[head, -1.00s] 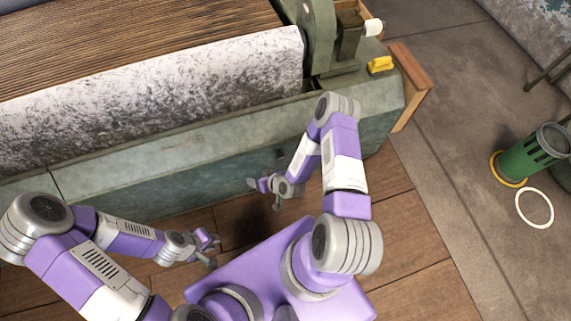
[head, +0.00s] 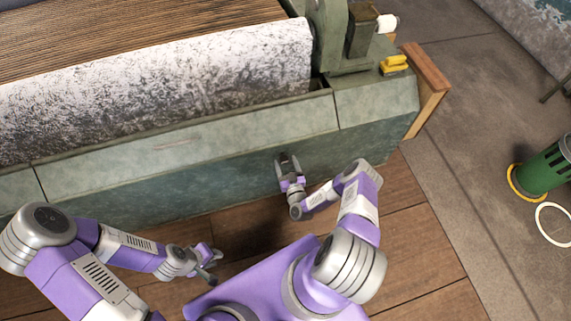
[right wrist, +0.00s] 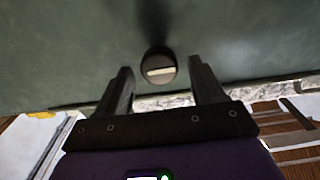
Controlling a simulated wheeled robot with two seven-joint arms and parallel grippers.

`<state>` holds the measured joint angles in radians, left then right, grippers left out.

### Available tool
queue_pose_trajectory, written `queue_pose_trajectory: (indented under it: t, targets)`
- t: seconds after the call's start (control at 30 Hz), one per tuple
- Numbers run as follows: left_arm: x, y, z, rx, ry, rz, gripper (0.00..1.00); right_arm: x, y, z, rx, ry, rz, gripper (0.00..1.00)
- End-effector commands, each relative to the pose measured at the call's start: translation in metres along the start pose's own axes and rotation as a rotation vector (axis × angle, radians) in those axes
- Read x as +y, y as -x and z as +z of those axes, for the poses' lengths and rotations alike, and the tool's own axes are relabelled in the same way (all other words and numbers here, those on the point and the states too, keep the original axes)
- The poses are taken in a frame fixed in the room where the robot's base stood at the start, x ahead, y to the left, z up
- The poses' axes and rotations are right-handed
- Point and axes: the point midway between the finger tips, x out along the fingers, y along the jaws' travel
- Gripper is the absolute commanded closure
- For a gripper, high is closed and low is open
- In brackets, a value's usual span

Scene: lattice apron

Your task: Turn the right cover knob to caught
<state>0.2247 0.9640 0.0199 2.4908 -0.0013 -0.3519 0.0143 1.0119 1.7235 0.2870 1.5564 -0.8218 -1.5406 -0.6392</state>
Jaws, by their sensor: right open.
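The right cover knob (right wrist: 159,67) is a small round dark knob with a pale bar lying nearly level across its face. It sits on the green front panel (right wrist: 60,62) of the machine. My right gripper (right wrist: 162,85) is open, one finger to each side of the knob in the right wrist view; I cannot tell whether the fingertips reach its depth. In the head view my right gripper (head: 287,162) is at the green front panel and hides the knob. My left gripper (head: 213,264) looks open and empty, low over the wooden floor.
The machine's green top ledge (head: 240,130) runs above the panel, with a mottled white roll (head: 160,85) behind it. A yellow object (head: 394,65) rests at the right end near a wooden board (head: 428,80). A green slotted bin (head: 545,170) and white ring (head: 553,224) are far right.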

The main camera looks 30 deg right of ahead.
Motion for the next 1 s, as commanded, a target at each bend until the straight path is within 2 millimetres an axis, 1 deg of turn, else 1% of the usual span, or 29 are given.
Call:
queue_pose_trajectory:
  t: [0.03, 0.13, 0.37, 0.4, 0.73, 0.77, 1.0]
  targets:
    - [-0.0010, -0.0027, -0.0001, 0.000, 0.000, 0.000, 0.75, 0.0003, -0.0049, 0.0010, 0.001, 0.001, 0.000, 0.32]
    - [-0.0014, -0.0036, -0.0001, 0.000, 0.000, 0.000, 0.75, 0.0004, -0.0100, 0.0000, 0.001, 0.000, 0.000, 0.32]
    - [-0.0013, -0.0033, -0.0001, 0.000, 0.000, 0.000, 0.75, 0.0001, -0.0111, -0.0006, -0.001, 0.000, 0.000, 0.32]
    - [-0.0013, -0.0033, 0.0000, 0.000, 0.000, 0.000, 0.75, 0.0001, -0.0110, -0.0005, -0.001, -0.001, 0.000, 0.33]
    - [-0.0013, -0.0034, 0.0000, 0.000, 0.000, 0.000, 0.75, 0.0000, -0.0106, -0.0002, -0.001, -0.001, -0.001, 0.84]
    - [-0.0013, -0.0034, 0.0000, 0.000, 0.000, 0.000, 0.75, 0.0000, -0.0106, -0.0002, -0.002, -0.001, -0.001, 0.86]
    - [-0.0014, -0.0037, -0.0001, 0.000, 0.000, 0.000, 0.75, 0.0001, -0.0104, 0.0001, -0.002, -0.025, -0.001, 0.86]
